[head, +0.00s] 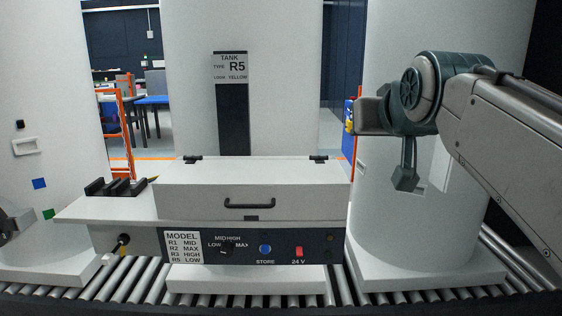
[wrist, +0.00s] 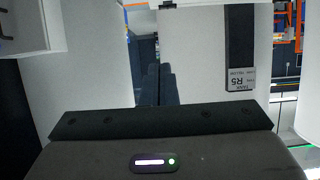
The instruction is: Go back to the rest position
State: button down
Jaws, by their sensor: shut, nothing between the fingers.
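My gripper (wrist: 159,72) shows in the wrist view with its two dark fingers close together, shut and empty. In the head view my arm reaches in from the right, and its end is raised in front of the right-hand white tank. It is right of the white lidded box and touches nothing that I can make out.
The lidded box (head: 255,188) is closed, above a control panel (head: 205,250) with a knob, blue button and red switch. A black rack (head: 117,187) stands left of it. Tank R5 (head: 190,100) stands behind. Rollers (head: 135,282) run along the front.

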jog(key=s+f+g+p, duration=0.2)
jog(key=s+f, duration=0.3)
jog(key=f, duration=0.4)
jog(key=s+f+g+p, duration=0.2)
jog(key=s+f+g, duration=0.3)
jog(key=f, duration=0.5)
jog(key=s+f+g+p, duration=0.2)
jog(key=s+f+g, duration=0.1)
jog(key=s+f, duration=0.4)
notch_tip(320, 180, down, 3)
jog(key=shift+a+r, duration=0.1)
jog(key=shift+a, duration=0.15)
jog(key=shift+w, duration=0.1)
